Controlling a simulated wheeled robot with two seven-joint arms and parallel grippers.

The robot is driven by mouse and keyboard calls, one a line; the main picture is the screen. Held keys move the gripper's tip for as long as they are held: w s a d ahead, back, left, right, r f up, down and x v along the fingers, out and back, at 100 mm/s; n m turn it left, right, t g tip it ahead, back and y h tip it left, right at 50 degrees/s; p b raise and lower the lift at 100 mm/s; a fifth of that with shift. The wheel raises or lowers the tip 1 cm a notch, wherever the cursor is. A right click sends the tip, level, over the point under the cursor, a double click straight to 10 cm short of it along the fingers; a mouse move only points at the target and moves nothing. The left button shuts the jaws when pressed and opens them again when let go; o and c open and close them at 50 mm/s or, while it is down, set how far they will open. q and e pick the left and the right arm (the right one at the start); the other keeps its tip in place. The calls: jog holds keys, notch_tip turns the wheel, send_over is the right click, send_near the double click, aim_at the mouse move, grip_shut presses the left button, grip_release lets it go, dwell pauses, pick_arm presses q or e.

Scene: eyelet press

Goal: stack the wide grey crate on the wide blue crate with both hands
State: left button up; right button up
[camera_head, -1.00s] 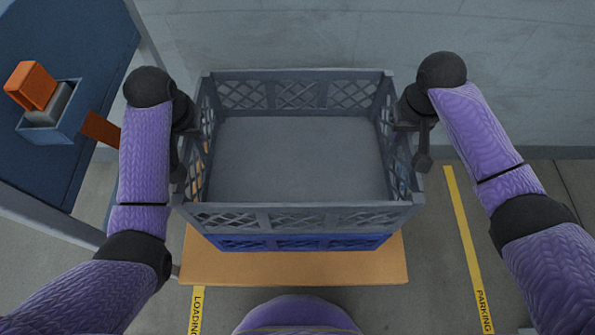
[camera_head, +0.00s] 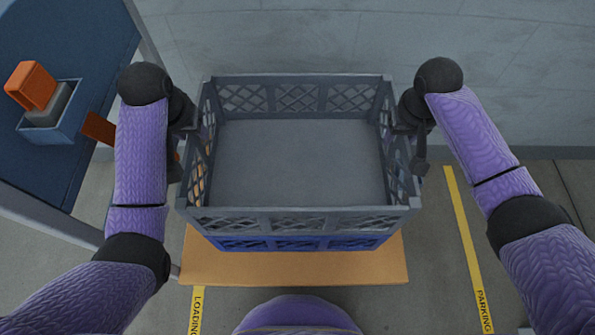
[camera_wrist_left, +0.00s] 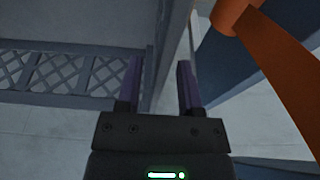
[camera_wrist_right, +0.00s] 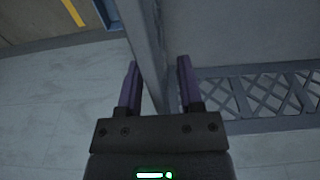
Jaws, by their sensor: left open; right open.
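The wide grey crate (camera_head: 300,213) is empty and sits level over the wide blue crate (camera_head: 298,243), apparently resting on it. Only a strip of the blue crate's near side shows below it; the rest is hidden. My left gripper (camera_wrist_left: 158,75) is open at the grey crate's left wall, with the wall's rim between its fingers in the left wrist view. My right gripper (camera_wrist_right: 157,75) is open at the right wall, with the rim between its fingers in the right wrist view. Whether the fingers touch the walls cannot be told.
The crates stand on an orange-brown board (camera_head: 300,268). A dark blue table (camera_head: 75,35) with an orange-handled device (camera_head: 33,88) stands close to my left arm. A grey wall (camera_head: 480,40) is behind. Floor with a yellow line (camera_head: 467,245) is clear at right.

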pick_arm(q)
jog(key=v, duration=0.5)
jog(key=shift+r, duration=0.1)
pick_arm(e)
jog(key=r, duration=0.4)
jog(key=s+r, duration=0.1)
jog(key=r, duration=0.7)
jog(key=shift+s, duration=0.15)
